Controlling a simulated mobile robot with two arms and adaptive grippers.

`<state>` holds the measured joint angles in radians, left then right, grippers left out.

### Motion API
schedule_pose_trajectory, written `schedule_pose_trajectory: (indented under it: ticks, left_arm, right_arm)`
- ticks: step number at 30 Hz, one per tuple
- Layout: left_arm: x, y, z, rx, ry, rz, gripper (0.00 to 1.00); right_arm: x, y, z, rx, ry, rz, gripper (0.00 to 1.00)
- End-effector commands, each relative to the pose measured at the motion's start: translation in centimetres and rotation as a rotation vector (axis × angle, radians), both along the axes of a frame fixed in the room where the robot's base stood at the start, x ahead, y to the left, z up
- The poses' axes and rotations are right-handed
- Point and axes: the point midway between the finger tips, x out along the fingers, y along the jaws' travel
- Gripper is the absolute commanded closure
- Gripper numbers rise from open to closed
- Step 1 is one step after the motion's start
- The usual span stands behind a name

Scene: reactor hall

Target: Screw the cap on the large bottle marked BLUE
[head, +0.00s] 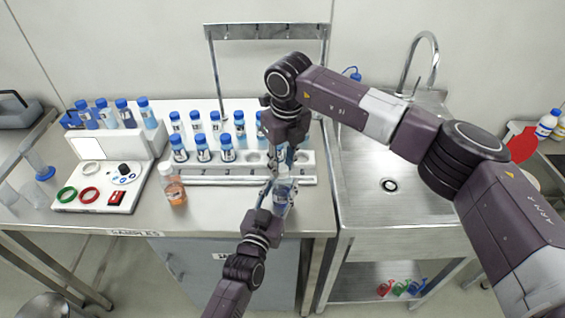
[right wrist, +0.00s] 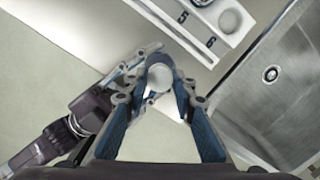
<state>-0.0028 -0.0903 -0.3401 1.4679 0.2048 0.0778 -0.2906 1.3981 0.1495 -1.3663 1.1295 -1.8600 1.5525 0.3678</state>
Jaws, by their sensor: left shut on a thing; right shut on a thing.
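A clear bottle with blue contents (head: 281,197) is held upright at the front edge of the bench; its marking cannot be read. My left gripper (head: 270,190) is shut on the bottle from the front left; it also shows in the right wrist view (right wrist: 146,72). My right gripper (head: 284,165) points down from above, directly over the bottle. In the right wrist view its blue fingers are shut on a pale round cap (right wrist: 160,77). The cap is at the bottle's mouth; whether it is seated cannot be told.
A white rack (head: 307,160) with blue-capped tubes (head: 214,122) stands behind. A bottle with orange contents (head: 174,188) stands to the left, beside a white device (head: 115,180). A sink (head: 390,185) with a tap (head: 421,60) is to the right.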

Motion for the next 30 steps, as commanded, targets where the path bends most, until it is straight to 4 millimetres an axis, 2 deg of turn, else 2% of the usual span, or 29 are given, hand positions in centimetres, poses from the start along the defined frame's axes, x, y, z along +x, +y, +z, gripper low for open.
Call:
schedule_pose_trajectory:
  ticks: [17, 30]
  left_arm:
    - [-0.01, -0.01, -0.04, 0.001, 0.001, 0.000, 1.00]
    - [-0.02, -0.03, -0.05, 0.001, 0.001, -0.001, 1.00]
  right_arm:
    - [0.04, 0.41, 0.04, 0.000, -0.001, -1.078, 0.83]
    - [0.28, 0.45, -0.01, 0.001, 0.000, -2.025, 0.83]
